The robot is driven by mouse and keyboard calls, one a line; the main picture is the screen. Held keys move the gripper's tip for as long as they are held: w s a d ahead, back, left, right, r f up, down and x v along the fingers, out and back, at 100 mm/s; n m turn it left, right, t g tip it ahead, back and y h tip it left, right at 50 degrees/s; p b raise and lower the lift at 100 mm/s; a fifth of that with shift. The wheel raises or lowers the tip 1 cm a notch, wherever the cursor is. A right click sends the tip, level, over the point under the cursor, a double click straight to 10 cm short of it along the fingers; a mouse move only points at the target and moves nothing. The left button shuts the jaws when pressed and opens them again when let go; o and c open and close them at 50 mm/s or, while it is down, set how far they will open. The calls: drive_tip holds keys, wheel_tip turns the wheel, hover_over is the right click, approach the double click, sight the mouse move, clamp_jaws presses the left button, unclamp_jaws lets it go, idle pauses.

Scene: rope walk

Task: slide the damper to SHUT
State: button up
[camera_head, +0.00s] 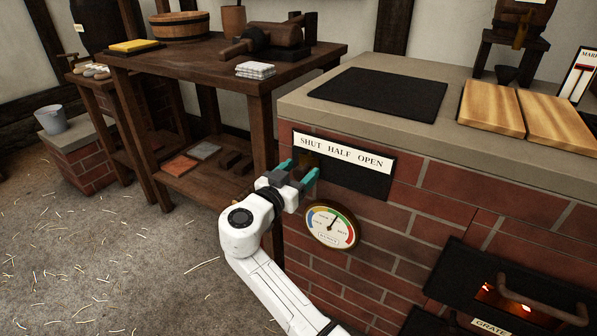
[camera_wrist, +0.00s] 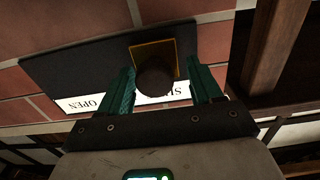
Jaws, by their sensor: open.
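The damper's brass plate (camera_head: 309,160) sits in a black panel (camera_head: 358,181) on the brick stove front, below the word SHUT on the white SHUT HALF OPEN label (camera_head: 342,152). In the wrist view the damper shows as a brass-edged plate (camera_wrist: 146,52) with a dark round knob (camera_wrist: 156,78). My gripper (camera_head: 298,171) is open at the damper, its teal fingers on either side of the knob. In the wrist view a gap shows between the knob and each finger of my gripper (camera_wrist: 164,88). In the head view the knob is hidden by my gripper.
A round gauge (camera_head: 332,226) is just below my gripper. A grate door with a handle (camera_head: 527,298) and glowing fire is at lower right. A wooden workbench (camera_head: 200,62) stands left of the stove. The floor (camera_head: 120,260) in front is clear apart from straw.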

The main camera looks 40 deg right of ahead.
drive_tip(key=p+v, duration=0.1)
drive_tip(key=v, duration=0.9)
drive_tip(key=shift+a+p, duration=0.25)
drive_tip(key=shift+p, duration=0.15)
drive_tip(key=shift+s, duration=0.1)
drive_tip(key=s+d+f+n+g+y, duration=0.25)
drive_tip(key=s+f+y, duration=0.25)
drive_tip(key=s+f, duration=0.5)
drive_tip(key=s+d+f+n+g+y, duration=0.2)
drive_tip(key=s+d+f+n+y, duration=0.15)
drive_tip(key=s+f, duration=0.55)
drive_tip(key=s+a+f+n+y, duration=0.2)
drive_tip(key=s+a+n+y, duration=0.15)
drive_tip(key=s, duration=0.45)
drive_tip(key=s+a+f+n+y, duration=0.25)
drive_tip(key=s+n+y, duration=0.2)
drive_tip(key=s, duration=0.35)
wheel_tip(320, 180, up, 31)
drive_tip(key=p, duration=3)
drive_tip(key=shift+w+a+g, duration=0.3)
drive_tip(key=shift+a+g, duration=0.05)
drive_tip(key=shift+f, duration=0.1)
